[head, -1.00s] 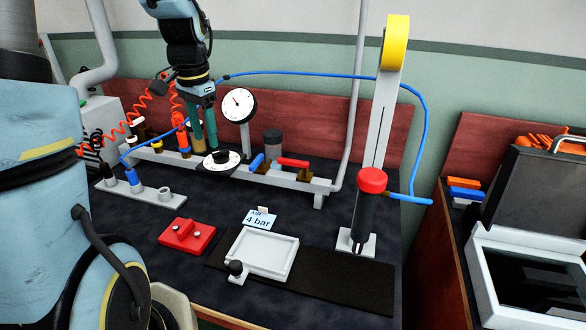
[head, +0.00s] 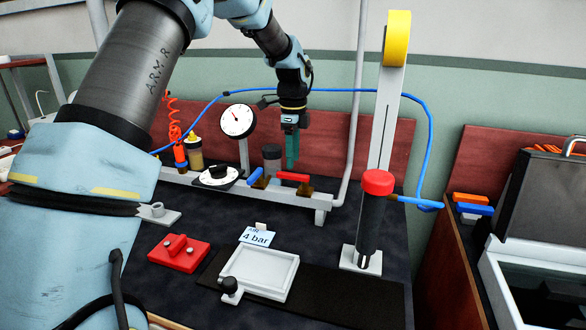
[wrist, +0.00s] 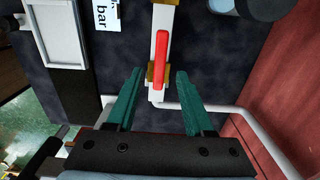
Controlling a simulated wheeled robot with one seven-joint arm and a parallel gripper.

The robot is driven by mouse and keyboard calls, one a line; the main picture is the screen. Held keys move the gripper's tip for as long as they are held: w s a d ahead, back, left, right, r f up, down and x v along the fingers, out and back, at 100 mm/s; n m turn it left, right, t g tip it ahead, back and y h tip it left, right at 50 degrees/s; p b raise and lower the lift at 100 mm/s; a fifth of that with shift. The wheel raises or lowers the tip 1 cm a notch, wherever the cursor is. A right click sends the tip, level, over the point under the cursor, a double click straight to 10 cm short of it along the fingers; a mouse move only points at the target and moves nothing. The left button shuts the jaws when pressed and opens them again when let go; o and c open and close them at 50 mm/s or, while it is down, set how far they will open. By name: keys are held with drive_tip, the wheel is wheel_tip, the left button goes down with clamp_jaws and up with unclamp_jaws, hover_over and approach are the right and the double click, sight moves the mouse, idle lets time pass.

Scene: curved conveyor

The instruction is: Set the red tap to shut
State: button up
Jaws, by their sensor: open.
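The red tap (head: 292,177) is a red lever on a brass body, mounted on the pale rail (head: 320,202). Its lever lies roughly along the rail. In the wrist view the red lever (wrist: 162,55) points away from the gripper, above the white rail. My gripper (head: 291,165) hangs over the rail just behind or above the red lever in the head view. In the wrist view my gripper (wrist: 160,73) has its two green fingers apart, one on each side of the rail's line, with nothing between the tips but the tap's brass end beyond. I cannot see contact with the lever.
A gauge (head: 238,121) stands behind. A grey pipe (head: 352,110) rises right of the tap. A red-capped cylinder (head: 372,220) and blue hose stand further right.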

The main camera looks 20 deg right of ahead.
sight(293, 173)
drive_tip(key=shift+f, duration=2.25)
clamp_jaws()
